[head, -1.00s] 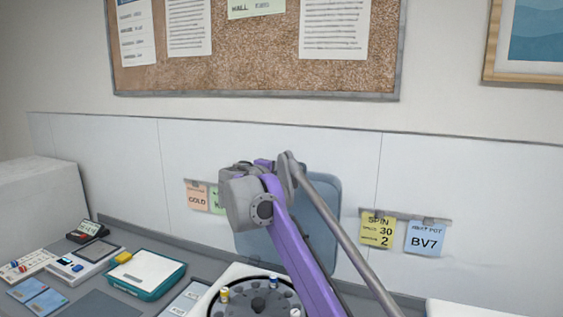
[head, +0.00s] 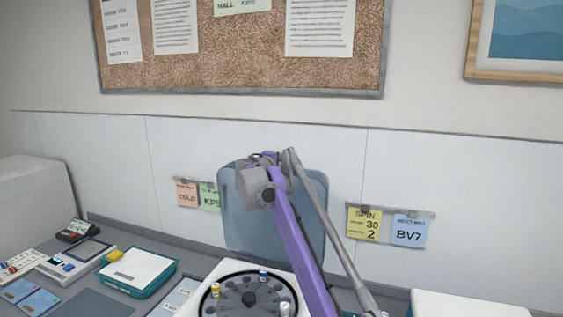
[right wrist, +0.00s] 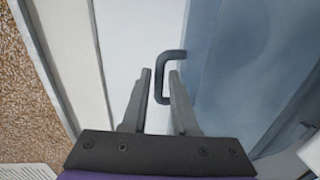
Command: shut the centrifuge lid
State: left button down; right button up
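The centrifuge lid (head: 240,225) is a blue-grey panel standing upright, open, behind the centrifuge body (head: 205,283). The round rotor (head: 236,303) is uncovered and holds a few capped tubes. My right arm's wrist is in front of the lid's upper part and hides some of it. In the right wrist view, the lid (right wrist: 245,75) fills the right side, with a dark bracket handle (right wrist: 172,55) at its edge. My right gripper (right wrist: 160,73) is open, its fingertips on either side of the handle's bar. I cannot tell whether they touch it. My left gripper is not in view.
A teal-and-white device (head: 137,272), a small meter (head: 78,259) and cards lie on the grey counter (head: 205,262) at left. A white box (head: 470,305) stands at lower right. The wall behind carries notes and a corkboard (head: 240,55).

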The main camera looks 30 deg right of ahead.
grip_shut()
dwell(1.4)
